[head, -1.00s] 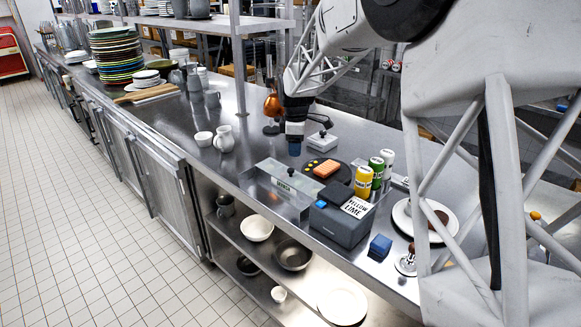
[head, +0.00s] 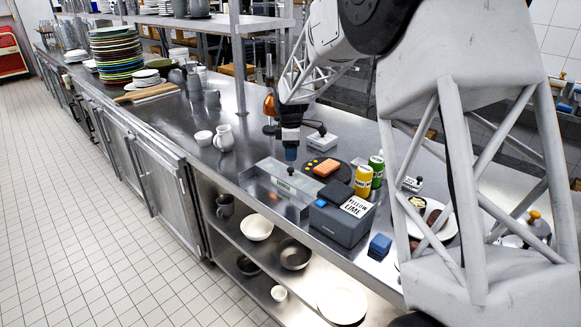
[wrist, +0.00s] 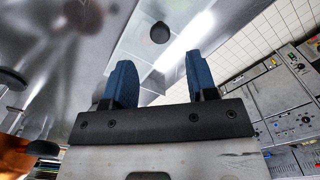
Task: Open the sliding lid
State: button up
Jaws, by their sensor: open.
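A long metal box with a small label (head: 283,186) stands at the front edge of the counter, left of the round dark pad. Its flat lid carries a black knob (head: 290,171). In the wrist view the knob (wrist: 159,32) shows beyond my fingertips, roughly centred between them, on a shiny grey lid surface (wrist: 140,48). My gripper (head: 291,154) points down just above the knob in the head view. Its blue fingers (wrist: 158,75) are apart with nothing between them. The gap between fingertips and knob is hard to judge.
A small knobbed box (head: 322,141) stands behind.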

aim_at(291, 168)
jog(key=shift+f, duration=3.1)
grip_shut()
